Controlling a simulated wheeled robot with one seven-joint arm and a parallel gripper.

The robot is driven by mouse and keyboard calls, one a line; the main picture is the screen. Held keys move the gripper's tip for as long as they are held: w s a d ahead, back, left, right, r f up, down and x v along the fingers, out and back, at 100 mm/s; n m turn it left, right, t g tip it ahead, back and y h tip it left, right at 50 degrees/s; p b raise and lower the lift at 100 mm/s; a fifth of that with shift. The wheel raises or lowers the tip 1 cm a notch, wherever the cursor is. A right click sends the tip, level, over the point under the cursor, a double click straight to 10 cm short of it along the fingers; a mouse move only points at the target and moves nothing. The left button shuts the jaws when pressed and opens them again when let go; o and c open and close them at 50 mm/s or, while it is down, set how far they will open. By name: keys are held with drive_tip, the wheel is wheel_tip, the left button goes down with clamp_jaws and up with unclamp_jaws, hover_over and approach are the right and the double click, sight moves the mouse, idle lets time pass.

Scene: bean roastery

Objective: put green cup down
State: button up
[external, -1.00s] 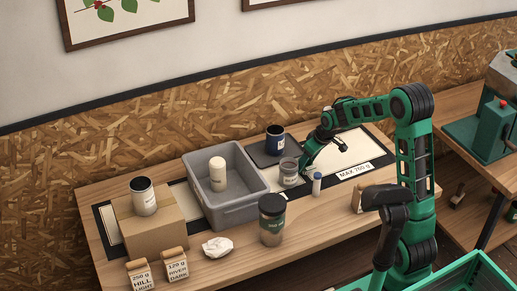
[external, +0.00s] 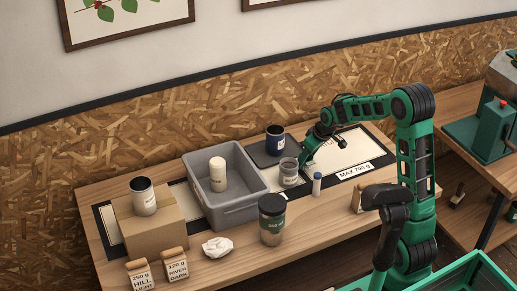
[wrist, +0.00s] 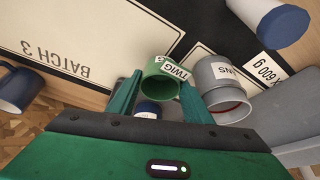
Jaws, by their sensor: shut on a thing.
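The green cup (wrist: 160,82), with a white label reading TWIG S, is between the fingers of my gripper (wrist: 160,98) in the wrist view. My gripper is shut on it. In the external view my gripper (external: 305,160) is over the bench, just right of a grey cup (external: 288,171); the green cup cannot be made out there. The grey cup also shows close beside the right finger in the wrist view (wrist: 222,88). Whether the green cup touches the surface below cannot be told.
A grey tub (external: 243,213) holding a white cylinder (external: 218,174) is left of the grey cup. A small blue-capped bottle (external: 317,184) stands in front of my gripper. A dark blue cup (external: 275,140) stands behind. The pale board (external: 350,143) to the right looks mostly clear.

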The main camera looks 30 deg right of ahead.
wheel_tip(320, 180, up, 13)
drive_tip(key=s+a+n+g+y, duration=0.1)
drive_tip(key=s+a+n+g, duration=0.1)
drive_tip(key=s+a+n, duration=0.5)
drive_tip(key=s+a+n+g, duration=0.25)
drive_tip(key=s+n, duration=0.25)
drive_tip(key=s, duration=0.4)
drive_tip(key=s+a+n+g+y, duration=0.1)
drive_tip(key=s+a+n, duration=0.45)
drive_tip(key=s, duration=0.35)
drive_tip(key=shift+n, duration=0.25)
drive_tip(key=f, duration=1)
drive_tip(key=shift+d+f, duration=0.2)
drive_tip(key=shift+d, duration=0.15)
drive_tip(key=shift+w+f, duration=0.1)
drive_tip(key=shift+f, duration=2.25)
drive_tip(key=shift+f, duration=0.1)
drive_tip(key=o, duration=1.2)
